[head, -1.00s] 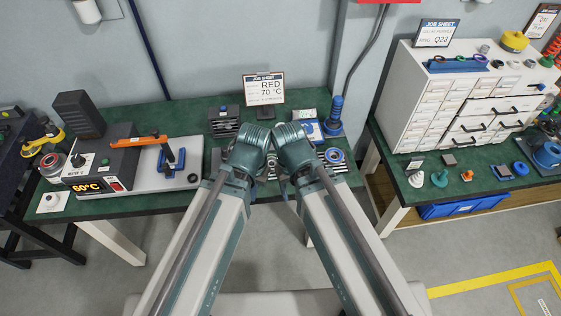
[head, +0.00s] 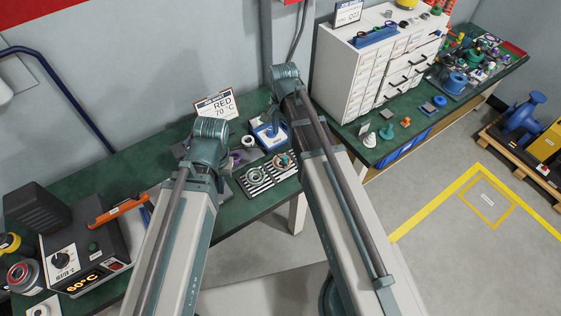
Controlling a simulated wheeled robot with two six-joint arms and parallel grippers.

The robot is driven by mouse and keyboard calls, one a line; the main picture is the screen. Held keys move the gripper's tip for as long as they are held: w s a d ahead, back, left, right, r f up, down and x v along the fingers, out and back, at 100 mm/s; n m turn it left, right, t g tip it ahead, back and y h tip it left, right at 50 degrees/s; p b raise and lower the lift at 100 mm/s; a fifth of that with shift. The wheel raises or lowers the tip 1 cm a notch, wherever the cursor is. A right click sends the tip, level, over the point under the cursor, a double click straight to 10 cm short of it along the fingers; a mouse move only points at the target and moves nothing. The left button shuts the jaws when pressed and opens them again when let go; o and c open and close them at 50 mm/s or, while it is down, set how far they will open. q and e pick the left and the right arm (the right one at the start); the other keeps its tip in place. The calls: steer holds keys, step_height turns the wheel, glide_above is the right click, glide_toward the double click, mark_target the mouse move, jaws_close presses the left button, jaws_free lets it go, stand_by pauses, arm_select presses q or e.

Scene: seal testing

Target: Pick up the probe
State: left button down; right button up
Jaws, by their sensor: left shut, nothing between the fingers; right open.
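I cannot tell for sure which thing is the probe. My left gripper (head: 208,150) is at the end of the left arm, over the green bench (head: 110,168); it is shut and empty, its fingertips mostly hidden behind the arm. My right gripper (head: 286,84) is at the end of the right arm, between the bench and the white cabinet; it is open and empty, its fingertips hard to make out. A striped fixture (head: 262,184) with round parts lies between the arms. A blue device (head: 270,131) stands behind it, partly hidden by the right arm.
A heater (head: 75,265) with a 60 °C display and an orange bar (head: 117,208) stands at the left. A job sheet (head: 216,104) reads RED 70 °C. A white drawer cabinet (head: 345,80) and small parts stand on the right bench.

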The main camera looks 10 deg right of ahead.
mark_target(285, 157)
step_height(285, 157, down, 9)
steer(key=b, duration=0.8)
steer(key=shift+d+r+b, duration=0.1)
steer(key=shift+b, duration=0.3)
steer(key=shift+r, duration=0.1)
steer(key=f+b, duration=0.5)
steer(key=shift+s+d+f, duration=0.2)
steer(key=shift+s+d, duration=0.05)
steer(key=shift+d, duration=0.05)
steer(key=shift+r, duration=0.1)
steer(key=shift+c, duration=0.2)
jaws_close()
